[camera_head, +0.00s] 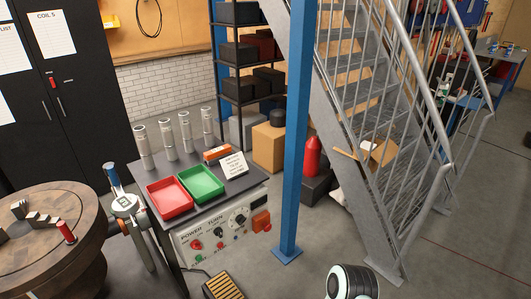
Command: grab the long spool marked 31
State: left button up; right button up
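Several tall, slim, pale grey cylinders stand upright in a slanting row along the back of a dark workbench (228,184). They are the nearest one on the left (143,148), a second (168,141), a third (186,132) and the rightmost (207,124). They look like the long spools, but their markings are too small to read, so I cannot tell which is 31. A rounded white and black part, probably of my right arm, shows at the bottom edge; no gripper fingers show there.
On the bench, a red tray (169,211), a green tray (201,194) and a white card (234,165) stand before the cylinders. A round wooden table (85,215) is at left. A blue post (291,220) and metal stairs (350,130) stand at right.

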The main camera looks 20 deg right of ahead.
aim_at(170, 145)
jog(key=i+l+z, duration=0.25)
jog(key=z, duration=0.15)
jog(key=i+l+u, duration=0.15)
jog(key=l+u, duration=0.35)
jog(key=l, duration=0.2)
jog(key=l+u, duration=0.5)
jog(key=l, duration=0.2)
